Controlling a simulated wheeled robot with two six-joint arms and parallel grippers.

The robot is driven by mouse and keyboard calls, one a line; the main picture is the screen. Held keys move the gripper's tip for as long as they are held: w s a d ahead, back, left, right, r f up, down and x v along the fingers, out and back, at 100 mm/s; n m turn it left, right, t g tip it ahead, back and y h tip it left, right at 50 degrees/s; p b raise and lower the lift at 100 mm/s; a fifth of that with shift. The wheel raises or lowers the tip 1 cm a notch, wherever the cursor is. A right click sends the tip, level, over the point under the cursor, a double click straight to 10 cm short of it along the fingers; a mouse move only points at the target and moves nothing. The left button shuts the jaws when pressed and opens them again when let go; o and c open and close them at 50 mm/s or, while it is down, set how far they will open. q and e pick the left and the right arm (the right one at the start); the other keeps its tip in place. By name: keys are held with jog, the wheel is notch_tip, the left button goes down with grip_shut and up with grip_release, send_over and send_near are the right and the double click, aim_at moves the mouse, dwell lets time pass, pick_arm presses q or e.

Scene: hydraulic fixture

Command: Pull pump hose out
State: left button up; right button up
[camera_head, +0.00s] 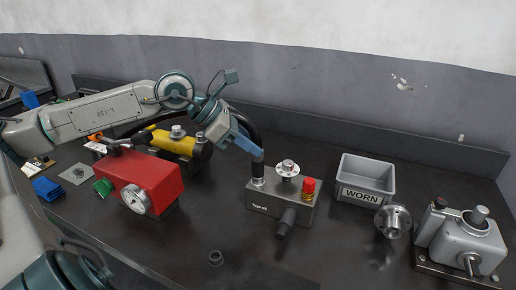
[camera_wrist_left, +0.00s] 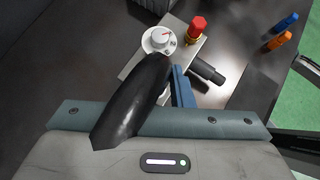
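The black pump hose (camera_head: 250,123) arches behind my left arm and comes down to the grey pump box (camera_head: 262,206), labelled "Type-02". Its lower end stands upright at the box's top left, apparently at a port there. My left gripper (camera_head: 254,151) has its blue fingers at the hose just above that end. In the left wrist view the hose (camera_wrist_left: 135,98) fills the middle, with one blue finger (camera_wrist_left: 183,90) close along its right side. The other finger is hidden behind the hose, so its closure is unclear. My right gripper is not in view.
The box carries a round gauge knob (camera_head: 287,169), a red cap (camera_head: 309,188) and a black handle (camera_head: 286,221). A grey "WORN" bin (camera_head: 378,160) and a metal flange (camera_head: 393,221) stand to the right. A red gauge unit (camera_head: 150,181) and a yellow unit (camera_head: 174,144) stand left.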

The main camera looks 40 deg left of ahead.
pick_arm(q)
grip_shut()
jog(key=shift+r, duration=0.1)
notch_tip(320, 180, up, 5)
jog(key=p, duration=0.5)
jog(key=shift+r, duration=0.15)
dwell(0.4)
jog(key=shift+p, duration=0.4)
